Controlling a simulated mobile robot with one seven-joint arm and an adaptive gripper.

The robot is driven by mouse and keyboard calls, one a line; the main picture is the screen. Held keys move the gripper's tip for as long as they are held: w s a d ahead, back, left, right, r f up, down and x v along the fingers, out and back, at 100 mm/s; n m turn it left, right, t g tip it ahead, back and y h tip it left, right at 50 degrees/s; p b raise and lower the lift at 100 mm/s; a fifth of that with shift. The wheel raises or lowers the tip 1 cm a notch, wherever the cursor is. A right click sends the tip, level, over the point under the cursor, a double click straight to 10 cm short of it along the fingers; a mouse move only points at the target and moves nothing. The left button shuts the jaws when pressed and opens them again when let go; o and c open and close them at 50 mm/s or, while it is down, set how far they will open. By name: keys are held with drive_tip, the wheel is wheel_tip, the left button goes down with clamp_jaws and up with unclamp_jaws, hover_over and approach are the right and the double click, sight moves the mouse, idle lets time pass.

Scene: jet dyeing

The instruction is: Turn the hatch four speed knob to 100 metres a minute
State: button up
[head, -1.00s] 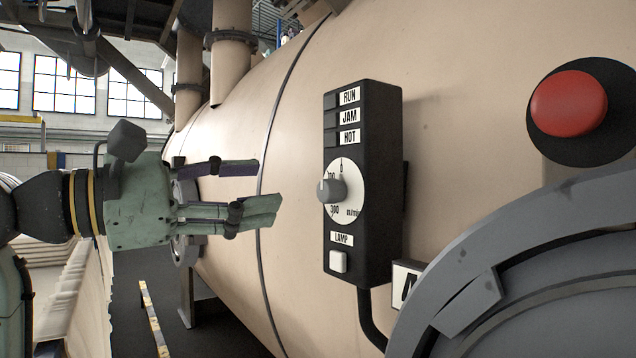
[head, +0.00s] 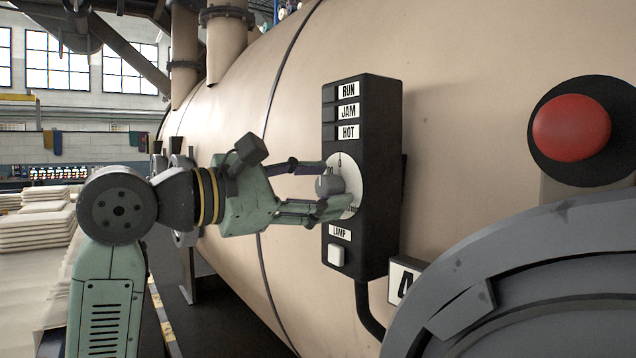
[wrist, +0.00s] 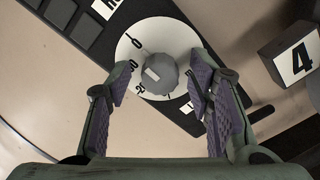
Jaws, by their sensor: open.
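The grey speed knob (head: 329,184) sits on a round white dial (head: 352,190) on a black control box (head: 374,170). In the wrist view the knob (wrist: 159,74) has a pale pointer mark, and the dial (wrist: 128,47) shows a 0 and partly covered numbers. My gripper (head: 326,187) is open, with its fingers reaching either side of the knob at the dial. In the wrist view my gripper (wrist: 160,88) has purple pads apart on both sides of the knob, with gaps showing. A 4 plate (wrist: 298,57) stands beside the box.
RUN, JAM and HOT labels (head: 348,111) are above the dial; a white LAMP button (head: 337,256) is below it. A red push button (head: 571,127) and a round grey hatch (head: 530,300) are at the right. The beige vessel wall (head: 460,130) lies behind.

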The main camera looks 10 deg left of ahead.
clamp_jaws()
idle(0.6)
drive_tip(key=shift+n, duration=0.3)
drive_tip(key=n+b, duration=0.1)
drive_tip(key=n, duration=0.3)
drive_tip(key=shift+n+b, duration=0.85)
drive_tip(key=shift+n, duration=1.75)
drive_tip(key=shift+r, duration=0.1)
unclamp_jaws()
